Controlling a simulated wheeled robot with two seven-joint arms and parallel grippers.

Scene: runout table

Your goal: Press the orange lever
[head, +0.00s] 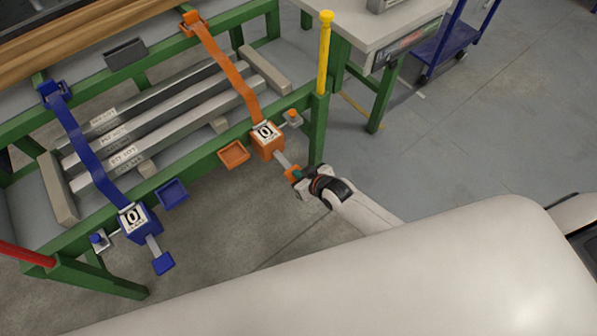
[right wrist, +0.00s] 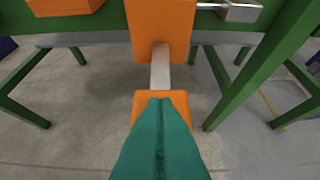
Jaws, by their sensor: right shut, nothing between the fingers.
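The orange lever (head: 281,159) sticks out from an orange box (head: 266,139) on the green table frame. It is a grey bar with an orange end pad. In the right wrist view the orange pad (right wrist: 146,97) lies right behind my shut fingertips, which cover its middle. My right gripper (head: 299,176) is shut and empty at the lever's end, over or against the pad; I cannot tell if they touch. It also shows in the right wrist view as teal fingers (right wrist: 160,103) pressed together. My left gripper is not in view.
A blue box (head: 134,218) with its own blue-ended lever (head: 162,262) is at the left. An orange tray (head: 233,153) and a blue tray (head: 172,193) hang on the rail. A yellow post (head: 324,55) rises near the corner.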

